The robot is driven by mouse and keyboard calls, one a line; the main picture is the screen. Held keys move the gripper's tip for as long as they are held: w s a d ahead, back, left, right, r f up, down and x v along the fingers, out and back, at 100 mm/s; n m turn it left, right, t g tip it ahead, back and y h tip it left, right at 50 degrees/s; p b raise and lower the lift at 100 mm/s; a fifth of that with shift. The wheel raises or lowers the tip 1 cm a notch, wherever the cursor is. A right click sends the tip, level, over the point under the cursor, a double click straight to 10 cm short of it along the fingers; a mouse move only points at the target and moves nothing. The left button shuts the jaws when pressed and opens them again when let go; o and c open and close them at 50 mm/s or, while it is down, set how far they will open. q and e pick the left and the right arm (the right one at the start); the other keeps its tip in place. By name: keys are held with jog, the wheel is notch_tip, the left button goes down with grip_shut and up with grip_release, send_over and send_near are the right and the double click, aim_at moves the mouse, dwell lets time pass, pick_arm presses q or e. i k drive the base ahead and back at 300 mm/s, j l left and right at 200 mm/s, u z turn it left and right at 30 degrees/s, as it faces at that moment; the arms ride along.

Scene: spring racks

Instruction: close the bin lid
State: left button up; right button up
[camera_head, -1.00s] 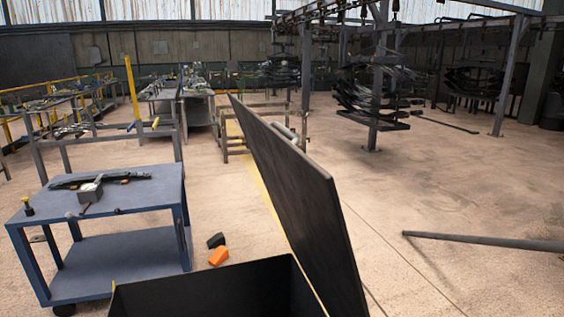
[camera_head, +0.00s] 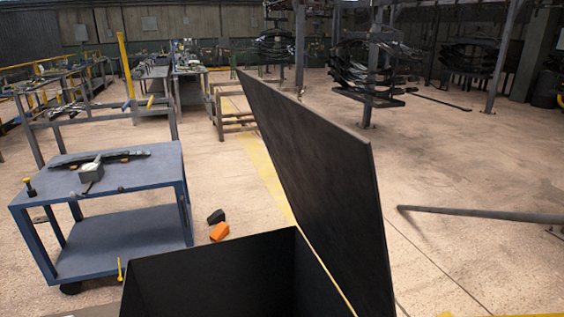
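The black bin (camera_head: 210,262) stands at the bottom centre of the head view, open at the top, its inside dark. Its black lid (camera_head: 318,178) stands raised on the bin's right side, tilted steeply upright and leaning to the right at the near end. The bin's lower part is cut off by the frame. Neither of my grippers shows in the view.
A blue cart (camera_head: 110,210) with tools on top stands left of the bin. An orange block (camera_head: 219,231) and a black block (camera_head: 216,216) lie on the floor behind the bin. A grey bar (camera_head: 480,215) reaches in from the right. Floor between is open.

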aim_at(325, 170)
jog(key=i+l+u, duration=0.1)
jog(key=l+u, duration=0.25)
jog(key=l, duration=0.4)
jog(key=l+u, duration=0.35)
jog(key=l, duration=0.4)
jog(key=k+l+u, duration=0.1)
jog(key=l+u, duration=0.25)
jog(key=l, duration=0.35)
jog(key=i+l+z, duration=0.25)
jog(key=l, duration=0.2)
jog(key=i+l+z, duration=0.1)
jog(key=l+z, duration=0.15)
jog(key=l, duration=0.25)
jog(key=i+l+z, duration=0.25)
jog(key=l, duration=0.15)
